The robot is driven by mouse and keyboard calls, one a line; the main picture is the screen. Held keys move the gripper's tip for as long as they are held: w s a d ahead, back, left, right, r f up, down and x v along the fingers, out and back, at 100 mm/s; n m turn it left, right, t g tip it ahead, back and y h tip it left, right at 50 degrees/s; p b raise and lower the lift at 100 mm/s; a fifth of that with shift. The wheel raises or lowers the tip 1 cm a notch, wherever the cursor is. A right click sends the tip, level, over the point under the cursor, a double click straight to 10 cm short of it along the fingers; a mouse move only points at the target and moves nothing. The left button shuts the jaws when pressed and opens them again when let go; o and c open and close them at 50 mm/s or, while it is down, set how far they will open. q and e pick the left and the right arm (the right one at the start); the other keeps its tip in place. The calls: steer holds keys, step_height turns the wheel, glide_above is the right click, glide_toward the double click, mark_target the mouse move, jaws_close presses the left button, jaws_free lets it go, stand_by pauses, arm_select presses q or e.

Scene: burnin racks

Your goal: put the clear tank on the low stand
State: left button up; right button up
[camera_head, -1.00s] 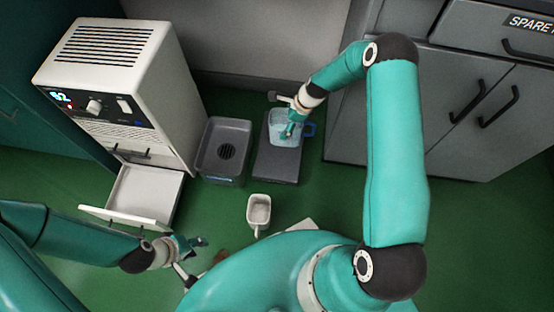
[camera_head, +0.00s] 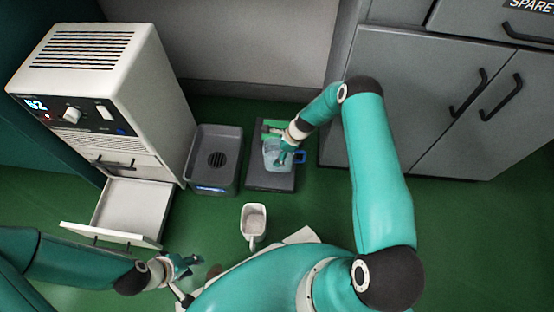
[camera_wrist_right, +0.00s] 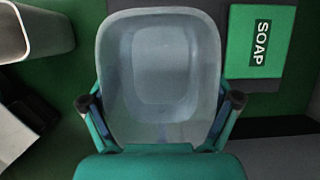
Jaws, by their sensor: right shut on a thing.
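The clear tank (camera_head: 275,157), see-through with a blue handle on its right side, is in my right gripper (camera_head: 285,160) over the low dark grey stand (camera_head: 270,183). In the right wrist view the tank (camera_wrist_right: 160,70) fills the middle. The right gripper (camera_wrist_right: 163,108) has a finger on each side of it. The tank hides part of the stand, and I cannot tell whether its bottom touches it. My left gripper (camera_head: 188,265) looks open and empty at the lower left.
A grey drain tray (camera_head: 230,172) stands left of the stand. A white cup (camera_head: 254,212) stands in front. A white machine (camera_head: 90,75) with an open drawer (camera_head: 130,208) is at left. A green SOAP block (camera_wrist_right: 258,42) shows beside the tank. Grey cabinets (camera_head: 400,100) stand at right.

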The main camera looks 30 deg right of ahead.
step_height(320, 180, down, 4)
steer(key=shift+f+b, duration=0.1)
steer(key=shift+b, duration=0.75)
steer(key=o, duration=1.6)
steer(key=shift+c, duration=0.2)
